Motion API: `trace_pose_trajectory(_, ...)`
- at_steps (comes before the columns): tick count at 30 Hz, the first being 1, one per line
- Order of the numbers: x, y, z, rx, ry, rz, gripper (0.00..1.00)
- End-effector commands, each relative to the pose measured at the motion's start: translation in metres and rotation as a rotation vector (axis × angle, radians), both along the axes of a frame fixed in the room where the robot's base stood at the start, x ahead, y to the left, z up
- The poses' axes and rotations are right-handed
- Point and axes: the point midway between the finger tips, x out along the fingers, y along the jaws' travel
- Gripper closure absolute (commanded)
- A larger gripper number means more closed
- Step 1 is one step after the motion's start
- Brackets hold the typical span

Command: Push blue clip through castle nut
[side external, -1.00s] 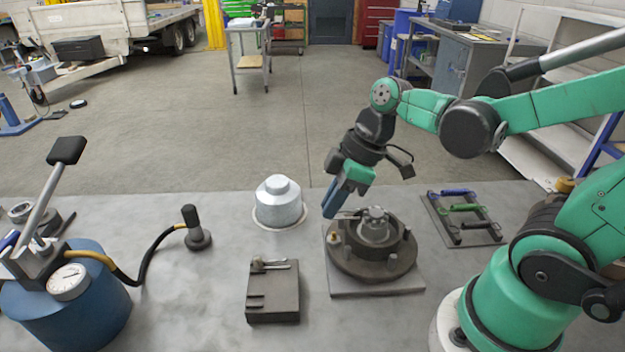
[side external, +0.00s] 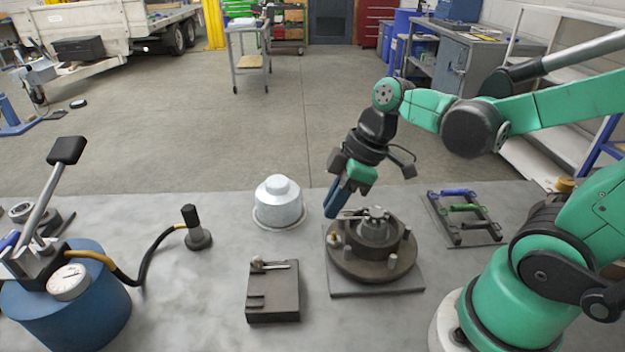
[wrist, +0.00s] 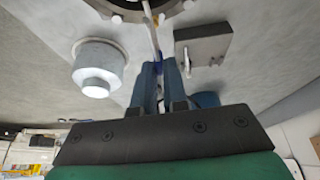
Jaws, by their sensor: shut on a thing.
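My gripper (side external: 334,206), with its blue fingers, is low at the left of the hub assembly and shut on the blue clip. In the wrist view a small blue part of the clip (wrist: 158,66) shows between the fingertips, and a pale shaft runs from there toward the hub. The castle nut (side external: 376,214) is the notched piece on top of the hub (side external: 372,262), at its centre. The thin shaft reaches from the fingertips to the nut's left side. I cannot tell how far it is inside the nut.
A silver cap (side external: 279,203) stands left of the gripper. A dark block (side external: 272,302) with a small part on it lies in front. A rack (side external: 446,228) with blue, green and black pieces is at the right. A blue pump (side external: 95,310) stands far left.

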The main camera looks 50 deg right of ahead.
Motion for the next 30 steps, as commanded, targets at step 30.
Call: trace_pose_trajectory(30, -0.0046, -0.0046, -0.0001, 0.000, 0.000, 0.000, 1.00)
